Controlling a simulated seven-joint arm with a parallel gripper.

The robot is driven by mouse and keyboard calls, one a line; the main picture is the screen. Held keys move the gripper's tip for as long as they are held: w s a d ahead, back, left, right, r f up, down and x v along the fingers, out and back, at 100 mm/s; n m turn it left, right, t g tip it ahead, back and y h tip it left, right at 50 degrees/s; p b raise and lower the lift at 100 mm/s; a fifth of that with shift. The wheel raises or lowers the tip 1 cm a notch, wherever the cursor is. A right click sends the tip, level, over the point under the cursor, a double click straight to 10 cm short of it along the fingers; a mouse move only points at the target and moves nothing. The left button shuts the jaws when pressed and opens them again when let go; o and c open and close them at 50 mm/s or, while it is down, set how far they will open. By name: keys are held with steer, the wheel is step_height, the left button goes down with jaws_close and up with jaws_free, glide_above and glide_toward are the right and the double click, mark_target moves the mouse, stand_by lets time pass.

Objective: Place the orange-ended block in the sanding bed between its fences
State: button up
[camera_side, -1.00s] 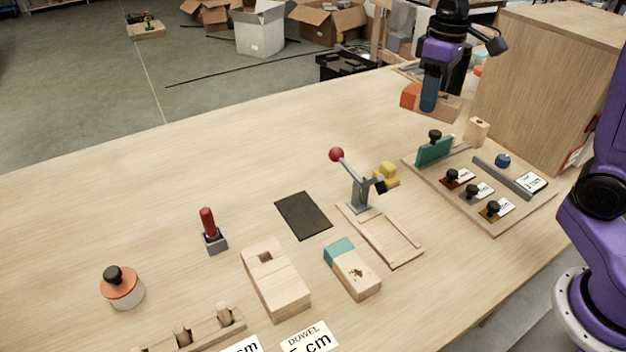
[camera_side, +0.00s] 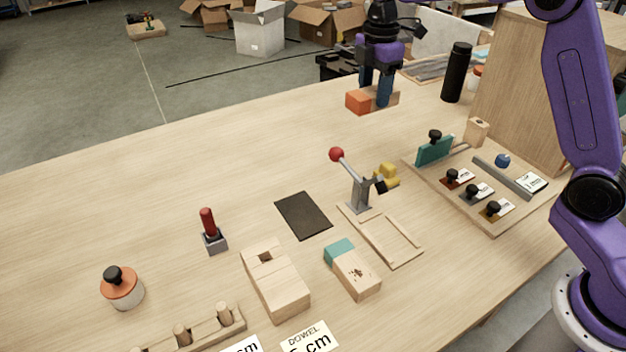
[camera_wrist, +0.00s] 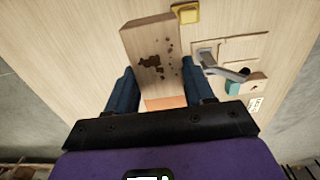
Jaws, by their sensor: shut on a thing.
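The orange-ended block (camera_side: 358,102) is at the far side of the table, with its orange end toward the left and its bare wood to the right. My gripper (camera_side: 376,93) is shut on it, one finger on each side. In the wrist view the block's stained wooden face (camera_wrist: 150,52) and a strip of its orange end (camera_wrist: 165,103) show between my fingers (camera_wrist: 160,88). I cannot tell its height above the table. The sanding bed (camera_side: 405,258), a low board with thin fences, lies empty nearer the camera, with a red-knobbed clamp (camera_side: 358,187) at its back end.
A teal-ended block (camera_side: 355,272) lies left of the bed, beside a notched wooden block (camera_side: 275,285). A dark pad (camera_side: 302,215) lies behind them. A board with knobbed pieces (camera_side: 495,228) and a black bottle (camera_side: 456,73) stand right. The table's left-back area is clear.

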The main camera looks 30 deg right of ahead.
step_height(320, 180, down, 16)
steer(key=shift+f, duration=0.25)
steer(key=a, duration=0.4)
steer(key=shift+f, duration=0.6)
steer(key=shift+f, duration=0.1)
steer(key=o, duration=1.1)
